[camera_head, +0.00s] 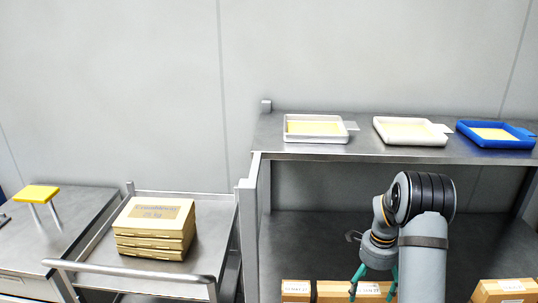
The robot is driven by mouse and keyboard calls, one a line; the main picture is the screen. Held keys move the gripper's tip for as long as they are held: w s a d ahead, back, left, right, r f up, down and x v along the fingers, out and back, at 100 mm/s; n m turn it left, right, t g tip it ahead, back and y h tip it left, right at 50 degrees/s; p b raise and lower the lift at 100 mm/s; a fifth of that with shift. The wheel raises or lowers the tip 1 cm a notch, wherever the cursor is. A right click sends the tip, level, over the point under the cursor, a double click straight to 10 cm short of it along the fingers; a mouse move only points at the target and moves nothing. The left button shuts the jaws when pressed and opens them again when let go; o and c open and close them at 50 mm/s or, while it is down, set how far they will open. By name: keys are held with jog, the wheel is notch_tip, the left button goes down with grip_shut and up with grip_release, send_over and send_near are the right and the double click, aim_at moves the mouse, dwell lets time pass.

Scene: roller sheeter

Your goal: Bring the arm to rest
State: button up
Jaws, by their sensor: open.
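My arm stands at the right in the head view, bent over in front of the metal shelf unit. My gripper (373,283) hangs below the wrist, pointing down. Its two teal fingers are apart, with nothing visible between them. The fingertips are in front of cardboard boxes (332,291) on the lower level; I cannot tell whether they touch them.
A grey tray (345,140), a white tray (410,142) and a blue tray (497,144), each with yellow contents, sit on the upper shelf (290,152). A cart (208,210) holds stacked yellowish boxes (155,228). A yellow-topped piece (36,194) stands on the left table.

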aim_at(367, 293)
notch_tip(367, 293, down, 8)
jog(key=shift+s+r+p, duration=0.1)
jog(key=shift+r+p, duration=0.15)
jog(key=shift+p, duration=0.3)
jog(key=shift+w+r, duration=0.25)
jog(key=shift+r, duration=0.05)
jog(key=shift+s+r+b, duration=0.1)
jog(key=shift+r+b, duration=0.6)
jog(key=shift+r, duration=0.9)
jog(key=shift+s, duration=0.1)
